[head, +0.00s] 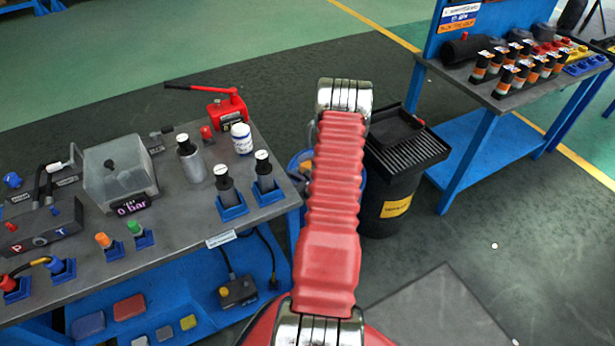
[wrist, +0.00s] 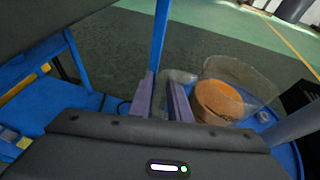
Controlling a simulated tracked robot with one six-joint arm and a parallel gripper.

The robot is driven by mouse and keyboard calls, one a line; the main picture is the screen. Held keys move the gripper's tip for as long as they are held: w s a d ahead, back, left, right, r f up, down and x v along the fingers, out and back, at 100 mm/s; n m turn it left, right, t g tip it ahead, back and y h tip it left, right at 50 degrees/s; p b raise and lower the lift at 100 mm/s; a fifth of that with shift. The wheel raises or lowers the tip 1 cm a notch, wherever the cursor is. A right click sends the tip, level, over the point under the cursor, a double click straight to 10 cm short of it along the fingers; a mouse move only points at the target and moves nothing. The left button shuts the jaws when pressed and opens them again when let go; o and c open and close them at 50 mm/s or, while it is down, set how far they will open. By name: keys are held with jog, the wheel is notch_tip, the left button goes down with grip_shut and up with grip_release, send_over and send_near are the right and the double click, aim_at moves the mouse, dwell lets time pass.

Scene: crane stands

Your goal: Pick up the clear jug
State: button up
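The clear jug (wrist: 249,78) shows in the wrist view right of my gripper, as a see-through curved wall around a round orange-brown thing (wrist: 218,102). A pale see-through part, perhaps its handle, shows behind and between my fingers; I cannot tell whether they touch it. My gripper (wrist: 161,92) is open, its two fingers apart with no solid thing clearly clamped. In the head view my red arm hides the gripper and most of the jug's area.
A blue drum (head: 296,162) stands partly behind my arm, beside a black bin (head: 398,160). A workbench (head: 180,222) with valves, bottles and a red jack (head: 228,112) is at left. A blue bench (head: 487,100) with labelled bottles is at right. Open floor lies front right.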

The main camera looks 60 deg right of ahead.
jog(key=shift+c, duration=0.4)
grip_shut()
jog(key=shift+r, duration=0.1)
dwell(1.1)
